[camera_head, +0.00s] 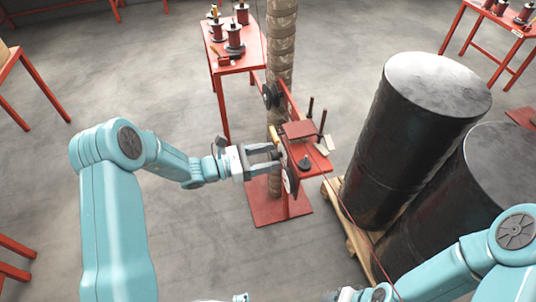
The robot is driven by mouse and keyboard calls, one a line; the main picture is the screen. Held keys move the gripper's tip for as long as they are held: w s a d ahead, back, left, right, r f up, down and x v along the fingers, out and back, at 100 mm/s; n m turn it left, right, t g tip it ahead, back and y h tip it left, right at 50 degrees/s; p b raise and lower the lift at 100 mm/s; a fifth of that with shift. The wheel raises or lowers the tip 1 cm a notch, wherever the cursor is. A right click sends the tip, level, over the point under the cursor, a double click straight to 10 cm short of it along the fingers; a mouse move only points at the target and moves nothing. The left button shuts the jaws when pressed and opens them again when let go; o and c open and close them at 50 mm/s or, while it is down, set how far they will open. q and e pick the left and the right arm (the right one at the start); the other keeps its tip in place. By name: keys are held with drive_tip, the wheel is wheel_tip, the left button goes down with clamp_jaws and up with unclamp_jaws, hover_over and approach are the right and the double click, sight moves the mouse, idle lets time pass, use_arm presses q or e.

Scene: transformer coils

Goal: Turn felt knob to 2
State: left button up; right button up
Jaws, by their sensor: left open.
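A red stand (308,153) with a small flat top is near the middle of the view, beside a tall wrapped column. A small dark knob (305,163) sits on its near face; I cannot tell for sure if this is the felt knob, and I cannot read any marks. My left gripper (272,160) reaches in from the left. Its two grey fingers are apart, with their tips close to the left side of the stand. I cannot tell if they touch it or straddle a part there. My right arm enters at the lower right; its gripper is out of view.
Two large black drums (405,150) stand on a wooden pallet (350,235) at the right. A red table (235,58) with several coils is behind the stand. Another red table (500,20) is at the upper right. Grey floor is open at left.

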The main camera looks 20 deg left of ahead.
use_arm(q)
drive_tip(key=shift+w+d, duration=0.1)
drive_tip(key=shift+d, duration=0.05)
use_arm(e)
drive_tip(key=shift+s, duration=0.1)
use_arm(q)
drive_tip(key=shift+c, duration=0.2)
drive_tip(key=c, duration=1)
drive_tip(key=shift+o, duration=0.2)
use_arm(e)
drive_tip(key=shift+f, duration=0.15)
use_arm(q)
drive_tip(key=shift+f+m+b, duration=0.15)
drive_tip(key=shift+m+b, duration=0.25)
drive_tip(key=shift+b, duration=0.25)
drive_tip(key=shift+d+f+m+b, duration=0.1)
drive_tip(key=shift+m+b, duration=9.5)
drive_tip(key=shift+b, duration=6)
use_arm(e)
drive_tip(key=w+d+f, duration=0.1)
drive_tip(key=f, duration=1.4)
drive_tip(key=w+f+t, duration=0.1)
drive_tip(key=w+f, duration=0.1)
drive_tip(key=f, duration=1.4)
drive_tip(key=shift+d+f+m, duration=0.25)
drive_tip(key=shift+d+m, duration=0.05)
drive_tip(key=shift+d, duration=0.05)
